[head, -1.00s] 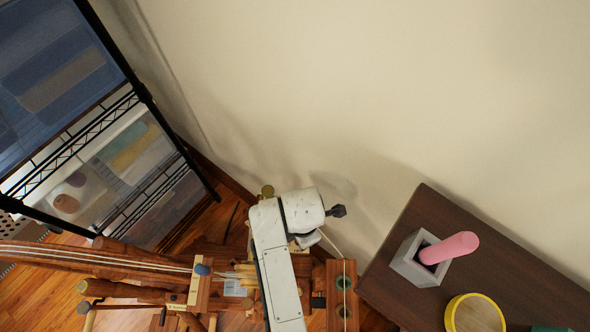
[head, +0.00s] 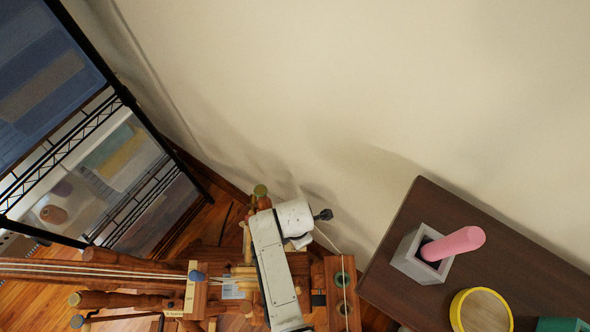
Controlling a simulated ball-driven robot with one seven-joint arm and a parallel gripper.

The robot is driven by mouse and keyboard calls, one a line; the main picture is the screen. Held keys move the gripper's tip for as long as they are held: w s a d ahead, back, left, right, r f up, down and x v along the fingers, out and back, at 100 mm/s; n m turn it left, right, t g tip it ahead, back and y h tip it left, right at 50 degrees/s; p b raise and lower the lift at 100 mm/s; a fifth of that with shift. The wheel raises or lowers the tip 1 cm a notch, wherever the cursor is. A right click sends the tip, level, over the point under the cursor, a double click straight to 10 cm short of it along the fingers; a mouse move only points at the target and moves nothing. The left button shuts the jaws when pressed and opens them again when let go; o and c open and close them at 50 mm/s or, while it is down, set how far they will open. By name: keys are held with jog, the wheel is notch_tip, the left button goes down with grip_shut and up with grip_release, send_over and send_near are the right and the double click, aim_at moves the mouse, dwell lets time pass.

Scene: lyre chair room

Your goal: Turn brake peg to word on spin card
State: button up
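A wooden spinning device (head: 115,277) with turned posts and pale cords lies across the lower left. A block (head: 196,298) on it carries a small blue-tipped peg (head: 197,277); I cannot tell if this is the brake peg. A small pale card (head: 233,288) with print too small to read sits just right of the block. My white, scuffed arm stands over the device, right of the card. My gripper cannot be made out; the arm hides part of the woodwork beneath it.
A dark cabinet top (head: 425,208) at right holds a grey square holder (head: 409,262) with a pink rod (head: 452,243), a yellow-rimmed round box (head: 482,312) and a green item (head: 562,324). A black wire rack (head: 128,98) stands left. A bare wall (head: 330,80) fills the back.

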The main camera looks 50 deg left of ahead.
grip_shut()
dwell(0.5)
jog(key=shift+m, duration=0.3)
jog(key=m, duration=1.1)
dwell(0.5)
grip_release()
dwell(0.3)
